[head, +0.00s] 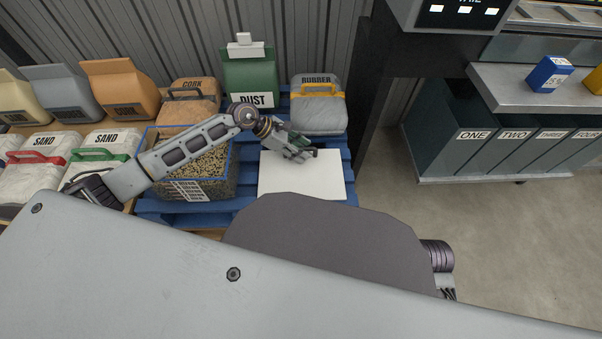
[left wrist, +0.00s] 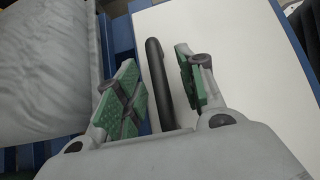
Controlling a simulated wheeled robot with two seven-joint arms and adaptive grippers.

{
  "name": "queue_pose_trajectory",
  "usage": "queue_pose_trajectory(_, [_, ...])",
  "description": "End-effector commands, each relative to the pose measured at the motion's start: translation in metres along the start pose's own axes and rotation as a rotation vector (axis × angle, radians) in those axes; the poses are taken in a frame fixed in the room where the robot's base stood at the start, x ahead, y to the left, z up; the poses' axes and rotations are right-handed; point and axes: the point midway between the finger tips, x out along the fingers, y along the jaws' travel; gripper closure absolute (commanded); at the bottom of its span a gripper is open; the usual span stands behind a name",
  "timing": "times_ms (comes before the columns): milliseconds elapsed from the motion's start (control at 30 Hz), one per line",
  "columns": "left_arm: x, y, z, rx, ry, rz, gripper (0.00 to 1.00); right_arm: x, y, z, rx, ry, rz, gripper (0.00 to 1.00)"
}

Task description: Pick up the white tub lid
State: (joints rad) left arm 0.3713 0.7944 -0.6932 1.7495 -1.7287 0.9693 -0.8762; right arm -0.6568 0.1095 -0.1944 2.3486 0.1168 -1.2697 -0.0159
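The white tub lid (head: 300,182) is a flat white panel lying level at the front of the blue pallet. It fills much of the left wrist view (left wrist: 235,55), where its dark bar handle (left wrist: 157,80) stands out. My left gripper (head: 300,155) is over the lid's back part. In the left wrist view the green-padded fingers (left wrist: 156,62) are open, one on each side of the handle, with a gap on both sides. The fingers hide part of the handle in the head view.
On the blue pallet (head: 190,219) stand a wire-framed bin of granules (head: 215,170), a green DUST tub (head: 250,80), a grey RUBBER bag (head: 318,115) and a CORK bag (head: 187,107). A dark post (head: 365,90) rises right of the pallet. Grey numbered bins (head: 480,150) stand farther right.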

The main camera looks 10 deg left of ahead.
Motion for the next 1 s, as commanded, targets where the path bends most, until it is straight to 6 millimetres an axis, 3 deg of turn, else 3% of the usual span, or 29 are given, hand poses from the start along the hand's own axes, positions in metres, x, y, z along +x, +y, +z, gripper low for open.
queue_pose_trajectory(433, [0.0,0.0001,0.0002,0.0,0.0,0.0,0.61,-0.0018,0.0026,0.002,-0.012,-0.004,0.006,0.73])
queue_pose_trajectory(733, [0.0,0.0,0.0001,0.0,0.0,0.0,0.98,-0.0019,0.002,0.0016,-0.01,-0.004,0.005,0.73])
queue_pose_trajectory(1000, [-0.0001,0.0001,0.0004,0.0,0.0,0.0,1.0,-0.0021,-0.0004,-0.0002,0.0,0.0,0.0,0.73])
